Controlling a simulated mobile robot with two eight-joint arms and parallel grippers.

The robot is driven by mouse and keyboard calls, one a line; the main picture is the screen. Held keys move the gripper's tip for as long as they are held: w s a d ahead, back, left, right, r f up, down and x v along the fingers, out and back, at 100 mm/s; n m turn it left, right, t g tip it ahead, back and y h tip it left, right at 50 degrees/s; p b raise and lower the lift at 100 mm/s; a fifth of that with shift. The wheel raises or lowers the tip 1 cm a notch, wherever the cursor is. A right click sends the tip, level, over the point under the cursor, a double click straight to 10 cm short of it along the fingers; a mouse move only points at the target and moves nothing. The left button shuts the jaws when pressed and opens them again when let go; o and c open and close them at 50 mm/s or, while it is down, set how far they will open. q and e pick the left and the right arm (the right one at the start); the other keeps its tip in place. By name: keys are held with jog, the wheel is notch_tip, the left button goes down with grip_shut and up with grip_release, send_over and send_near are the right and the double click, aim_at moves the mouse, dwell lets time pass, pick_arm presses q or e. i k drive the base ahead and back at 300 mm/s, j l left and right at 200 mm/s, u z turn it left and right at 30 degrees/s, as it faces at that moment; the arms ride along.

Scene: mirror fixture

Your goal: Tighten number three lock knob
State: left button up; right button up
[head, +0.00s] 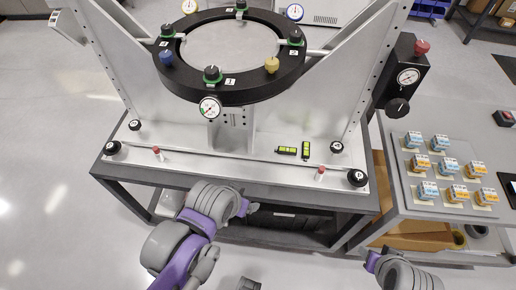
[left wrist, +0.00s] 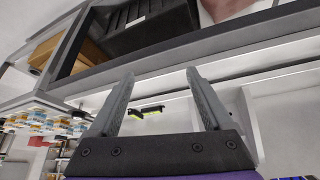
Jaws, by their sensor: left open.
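A black ring (head: 185,88) stands on the white fixture in the head view. The back knob's small label looks like a 3. My left gripper (head: 243,207) is low in front of the bench edge, well short of the ring. In the left wrist view the left gripper (left wrist: 160,74) is open and empty. My right gripper (head: 372,261) is at the lower right, its fingers unclear.
Small levels (head: 287,150) and red-topped pins (head: 157,154) are on the base plate (head: 220,165). A side table (head: 420,212) with several blue and orange blocks stands right.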

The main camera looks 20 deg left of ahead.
aim_at(112, 147)
jog(key=k+u, duration=0.2)
jog(key=k, duration=0.25)
jog(key=k+j+u, duration=0.15)
jog(key=k, duration=0.35)
jog(key=k+j+u, duration=0.2)
jog(key=k, duration=0.25)
